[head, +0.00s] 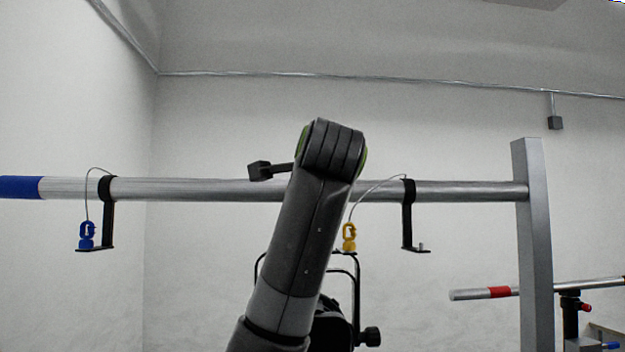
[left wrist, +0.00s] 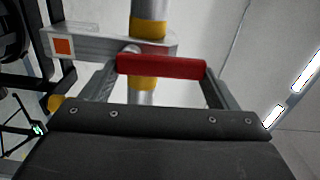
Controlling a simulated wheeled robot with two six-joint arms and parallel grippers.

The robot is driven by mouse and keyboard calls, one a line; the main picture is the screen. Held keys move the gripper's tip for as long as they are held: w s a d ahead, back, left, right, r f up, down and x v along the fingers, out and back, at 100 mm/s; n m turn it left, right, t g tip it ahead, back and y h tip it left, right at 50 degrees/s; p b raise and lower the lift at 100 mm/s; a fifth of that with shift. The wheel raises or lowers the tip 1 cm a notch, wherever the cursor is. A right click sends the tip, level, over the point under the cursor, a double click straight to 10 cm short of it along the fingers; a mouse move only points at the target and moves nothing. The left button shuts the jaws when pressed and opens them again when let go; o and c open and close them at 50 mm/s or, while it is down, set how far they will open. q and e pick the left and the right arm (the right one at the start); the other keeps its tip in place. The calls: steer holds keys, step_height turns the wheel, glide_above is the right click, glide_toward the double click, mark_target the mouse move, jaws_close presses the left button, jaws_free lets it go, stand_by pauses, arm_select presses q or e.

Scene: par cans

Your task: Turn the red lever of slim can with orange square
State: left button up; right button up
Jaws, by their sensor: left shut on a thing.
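The red lever (left wrist: 160,66) lies crosswise in the left wrist view. My left gripper (left wrist: 160,80) is shut on it, with one finger at each end of the red bar. Behind the lever is a grey metal bracket (left wrist: 100,45) with an orange square (left wrist: 62,47) on its left end. A dark round part (left wrist: 12,35) at the left edge may be the can's body. In the head view my arm covers the middle, and my left gripper and the lever cannot be seen. A black lamp body with a yoke and knob (head: 370,337) shows partly behind my arm.
A horizontal metal pipe (head: 220,190) crosses the head view to a grey post (head: 533,245). Black hooks (head: 107,215) (head: 407,215) hang from it, with blue (head: 86,235) and yellow (head: 349,237) clips on wires. Another pipe (head: 470,294) with a red band is lower right.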

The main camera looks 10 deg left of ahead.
stand_by(0.3)
arm_select(q)
steer(key=o, duration=1.3)
steer(key=shift+d, duration=0.1)
steer(key=b+v, duration=0.8)
steer(key=v, duration=0.9)
steer(key=shift+s, duration=0.25)
steer(key=shift+d, duration=0.1)
